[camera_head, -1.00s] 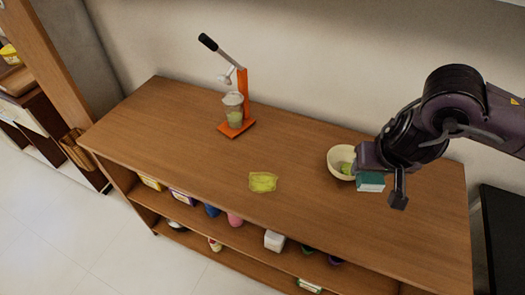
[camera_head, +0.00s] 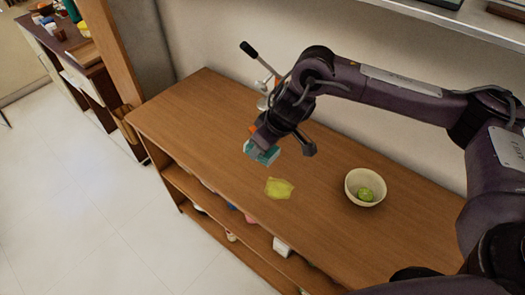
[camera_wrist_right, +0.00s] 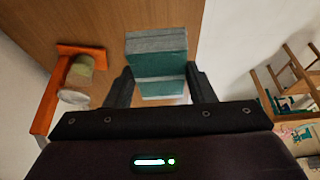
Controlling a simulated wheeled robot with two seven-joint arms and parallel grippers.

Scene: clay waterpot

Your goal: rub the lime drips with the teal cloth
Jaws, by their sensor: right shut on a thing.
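My right gripper (camera_head: 276,142) is shut on the teal cloth (camera_head: 262,152), a folded block. The right wrist view shows the cloth (camera_wrist_right: 157,65) between the two fingers. The cloth is over the wooden counter (camera_head: 220,130); I cannot tell if it touches. A flat yellow-green patch (camera_head: 279,188) lies nearer the counter's front edge, apart from the cloth; its look does not settle whether it is drips or another cloth. An orange press is mostly hidden behind my gripper in the head view. Its orange base (camera_wrist_right: 48,105) and cup (camera_wrist_right: 78,75) show in the right wrist view. My left gripper is out of view.
A cream bowl (camera_head: 353,179) with a green lime (camera_head: 366,194) stands on the right of the counter. Shelves below hold several items, including a white box (camera_head: 281,247). The counter's left end is clear. A wooden post (camera_head: 112,52) stands left of the counter.

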